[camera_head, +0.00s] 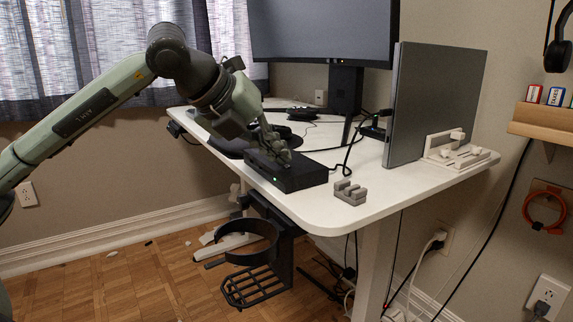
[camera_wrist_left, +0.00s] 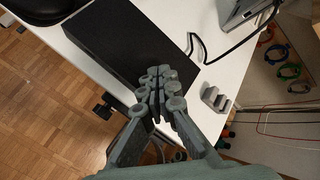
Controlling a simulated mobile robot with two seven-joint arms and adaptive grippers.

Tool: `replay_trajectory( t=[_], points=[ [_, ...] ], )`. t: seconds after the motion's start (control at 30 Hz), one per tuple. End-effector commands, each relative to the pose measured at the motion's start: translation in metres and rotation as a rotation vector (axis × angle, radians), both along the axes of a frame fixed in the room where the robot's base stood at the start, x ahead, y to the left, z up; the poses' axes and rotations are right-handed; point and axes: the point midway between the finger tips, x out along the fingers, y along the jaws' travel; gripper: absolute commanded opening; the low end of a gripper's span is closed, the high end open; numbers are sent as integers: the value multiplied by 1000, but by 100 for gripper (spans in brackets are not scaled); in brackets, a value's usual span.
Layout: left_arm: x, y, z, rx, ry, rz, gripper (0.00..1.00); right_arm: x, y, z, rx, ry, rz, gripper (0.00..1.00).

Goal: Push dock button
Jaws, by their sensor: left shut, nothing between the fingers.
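The black dock (camera_head: 290,171) is a flat dark box lying on the white desk, close to its front edge. It fills the upper middle of the left wrist view (camera_wrist_left: 128,50). A small light spot shows on its front face in the head view; I cannot make out the button clearly. My left gripper (camera_head: 276,148) is shut and empty, with its fingertips pointing down at the dock. In the left wrist view the closed fingertips (camera_wrist_left: 158,80) overlap the dock's near edge. I cannot tell whether they touch it. My right gripper is not in view.
A grey cable holder (camera_head: 350,192) sits right of the dock. A laptop (camera_head: 432,105) stands upright in a white stand (camera_head: 458,152). A monitor (camera_head: 322,30) is behind. A black cup holder (camera_head: 248,245) hangs below the desk (camera_head: 385,190). A black cable runs behind the dock.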

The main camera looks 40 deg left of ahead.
Motion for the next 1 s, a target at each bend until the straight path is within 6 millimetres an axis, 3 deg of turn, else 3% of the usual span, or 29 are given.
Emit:
replay_trajectory(
  t=[0.53,1.0],
  points=[
    [0,0,12,0,0,0,0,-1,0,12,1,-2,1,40],
    [0,0,59,-1,-1,-1,0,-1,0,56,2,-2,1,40]
  ],
)
